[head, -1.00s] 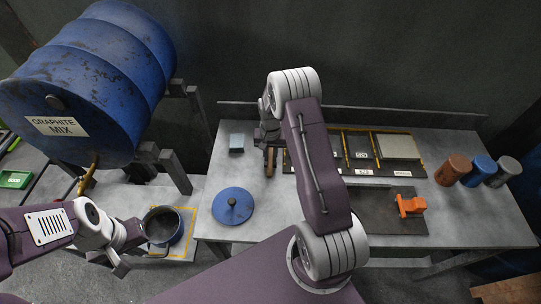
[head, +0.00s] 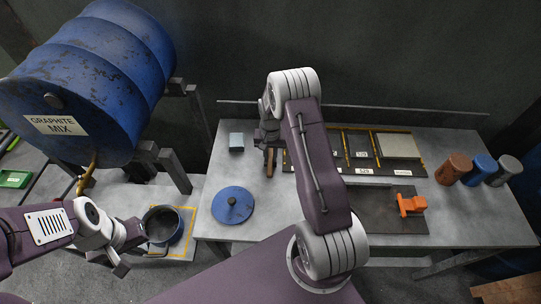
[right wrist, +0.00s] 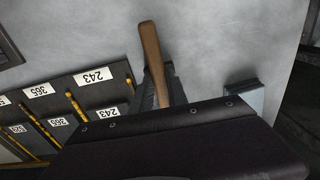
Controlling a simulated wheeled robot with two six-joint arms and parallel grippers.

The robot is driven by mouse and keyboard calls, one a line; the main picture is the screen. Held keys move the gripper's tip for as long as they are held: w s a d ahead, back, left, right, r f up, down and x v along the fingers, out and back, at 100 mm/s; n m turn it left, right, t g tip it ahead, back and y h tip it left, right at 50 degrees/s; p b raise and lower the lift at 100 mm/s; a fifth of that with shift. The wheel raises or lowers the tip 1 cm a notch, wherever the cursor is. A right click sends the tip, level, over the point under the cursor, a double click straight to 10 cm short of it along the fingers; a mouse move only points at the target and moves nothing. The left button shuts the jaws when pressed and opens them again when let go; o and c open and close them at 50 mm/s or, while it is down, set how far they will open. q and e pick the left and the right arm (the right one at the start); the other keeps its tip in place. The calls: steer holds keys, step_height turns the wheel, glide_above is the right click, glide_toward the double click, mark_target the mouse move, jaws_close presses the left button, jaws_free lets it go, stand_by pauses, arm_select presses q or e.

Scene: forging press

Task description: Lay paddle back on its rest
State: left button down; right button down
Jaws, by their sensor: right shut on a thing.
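The paddle's wooden handle (head: 270,163) sticks out from my right gripper (head: 268,143) towards the front of the table, left of the die rack. The handle also shows in the right wrist view (right wrist: 151,58). My right gripper is shut on the paddle. I cannot make out a separate paddle rest; a small grey block (head: 237,142) stands left of the gripper, also seen in the right wrist view (right wrist: 246,97). My left gripper (head: 124,252) is beside the pot; its jaw opening is unclear.
A blue round lid (head: 233,205) lies at the table's left. The labelled rack (head: 400,169) and a dark plate (head: 372,220) with an orange piece (head: 411,205) are to the right. Three cylinders stand far right.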

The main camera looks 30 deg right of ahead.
steer(key=shift+f, duration=0.15)
steer(key=c, duration=1.2)
jaws_free()
step_height(320, 180, up, 9)
steer(key=b, duration=0.1)
